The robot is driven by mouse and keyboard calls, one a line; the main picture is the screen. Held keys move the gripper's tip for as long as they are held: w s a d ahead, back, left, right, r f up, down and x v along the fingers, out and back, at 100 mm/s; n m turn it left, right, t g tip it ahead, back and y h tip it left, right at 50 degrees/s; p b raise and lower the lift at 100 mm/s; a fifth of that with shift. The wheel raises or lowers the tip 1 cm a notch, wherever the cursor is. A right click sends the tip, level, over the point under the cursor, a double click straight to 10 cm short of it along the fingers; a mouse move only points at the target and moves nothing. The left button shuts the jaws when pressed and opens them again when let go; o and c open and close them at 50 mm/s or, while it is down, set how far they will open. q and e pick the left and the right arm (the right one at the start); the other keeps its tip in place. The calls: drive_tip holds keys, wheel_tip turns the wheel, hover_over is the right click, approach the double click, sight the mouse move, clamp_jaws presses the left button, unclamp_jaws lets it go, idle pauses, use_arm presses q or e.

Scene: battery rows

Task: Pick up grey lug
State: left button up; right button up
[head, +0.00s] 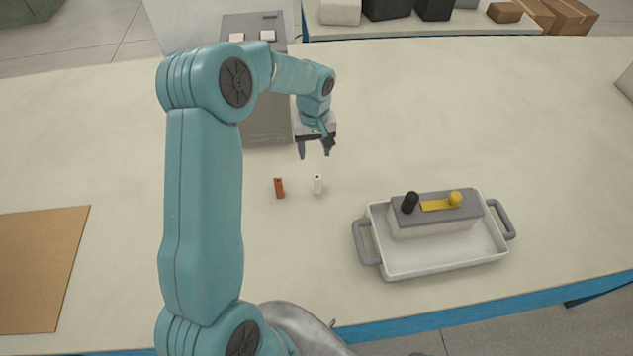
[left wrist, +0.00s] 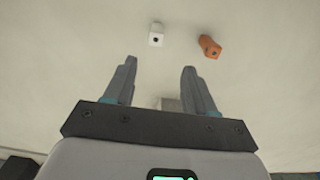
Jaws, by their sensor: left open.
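A small grey block (left wrist: 168,103), which looks like the grey lug, shows between the fingers in the left wrist view, partly covered by the gripper body. I cannot make it out in the head view, where the gripper and arm cover part of the table. My left gripper (head: 315,150) points down over the table, open, with nothing seen held; its two fingers also show in the left wrist view (left wrist: 156,85). A white lug (head: 318,184) and an orange lug (head: 279,188) stand in front of it, apart from the fingers; both show beyond the fingertips in the left wrist view. My right gripper is not in view.
A white tray (head: 380,238) with grey handles holds a grey battery block (head: 435,217) with a black post and a yellow bar at right. A grey panel (head: 262,132) lies behind the arm. A brown board (head: 40,265) is at left. Far boxes stand on another table.

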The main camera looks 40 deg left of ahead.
sight(318, 184)
use_arm(q)
drive_tip(key=f+b, duration=0.2)
drive_tip(key=f, duration=0.3)
drive_tip(key=f+b, duration=0.2)
drive_tip(key=f, duration=0.2)
drive_tip(key=shift+w+d+f+b, duration=0.1)
drive_tip(key=shift+d+f+b, duration=0.1)
drive_tip(key=shift+f+b, duration=0.15)
drive_tip(key=shift+a+f, duration=0.1)
drive_tip(key=shift+f, duration=0.15)
drive_tip(key=shift+w+f, duration=0.1)
drive_tip(key=shift+f, duration=0.4)
drive_tip(key=f+b, duration=0.1)
drive_tip(key=f, duration=0.1)
drive_tip(key=f+b, duration=0.1)
drive_tip(key=f, duration=0.1)
drive_tip(key=shift+d, duration=0.2)
drive_tip(key=shift+f, duration=0.25)
drive_tip(key=shift+w+r, duration=0.1)
drive_tip(key=shift+w, duration=0.05)
drive_tip(key=c, duration=0.9)
clamp_jaws()
